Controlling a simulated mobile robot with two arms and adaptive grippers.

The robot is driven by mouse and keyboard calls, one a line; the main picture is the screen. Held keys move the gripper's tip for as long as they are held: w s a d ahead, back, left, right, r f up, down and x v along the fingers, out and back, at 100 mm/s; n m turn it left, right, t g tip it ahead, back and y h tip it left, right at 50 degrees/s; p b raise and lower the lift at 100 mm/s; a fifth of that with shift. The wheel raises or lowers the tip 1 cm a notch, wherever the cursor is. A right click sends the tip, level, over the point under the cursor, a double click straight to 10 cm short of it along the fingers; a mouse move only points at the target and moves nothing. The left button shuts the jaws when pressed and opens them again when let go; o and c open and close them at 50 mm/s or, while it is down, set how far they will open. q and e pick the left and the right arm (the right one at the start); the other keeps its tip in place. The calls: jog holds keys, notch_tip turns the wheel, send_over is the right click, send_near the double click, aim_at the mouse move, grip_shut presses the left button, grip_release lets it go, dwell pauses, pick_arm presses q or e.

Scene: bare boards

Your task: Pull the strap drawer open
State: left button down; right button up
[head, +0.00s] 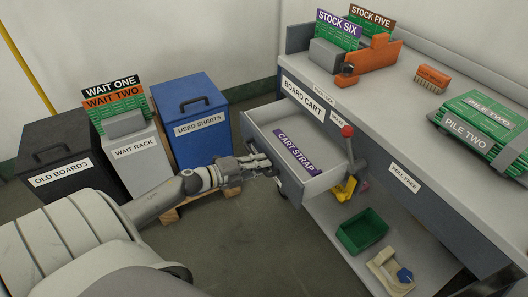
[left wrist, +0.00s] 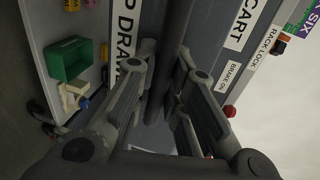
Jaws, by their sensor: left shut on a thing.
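The strap drawer (head: 268,122) stands pulled out from the board cart (head: 418,207) in the head view. A purple label reading CART STRAP (head: 296,152) shows inside it. My left gripper (head: 262,167) is at the drawer's front. In the left wrist view its fingers are closed around the dark bar handle (left wrist: 160,80). Part of the drawer's front label (left wrist: 125,40) shows beside the handle. The handle is mostly hidden by my fingers in the head view. My right gripper is out of view.
A red-knobbed lever (head: 347,131) stands by the drawer's right side. A green bin (head: 361,231) sits on the cart's lower shelf. The blue used sheets bin (head: 200,115), wait rack (head: 135,155) and old boards bin (head: 60,165) stand to the left.

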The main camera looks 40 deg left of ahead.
pick_arm(q)
jog(key=shift+s, duration=0.1)
dwell(0.3)
jog(key=c, duration=1.5)
grip_release()
jog(key=shift+o, duration=0.2)
jog(key=v, duration=1.2)
jog(key=shift+a+f, duration=0.1)
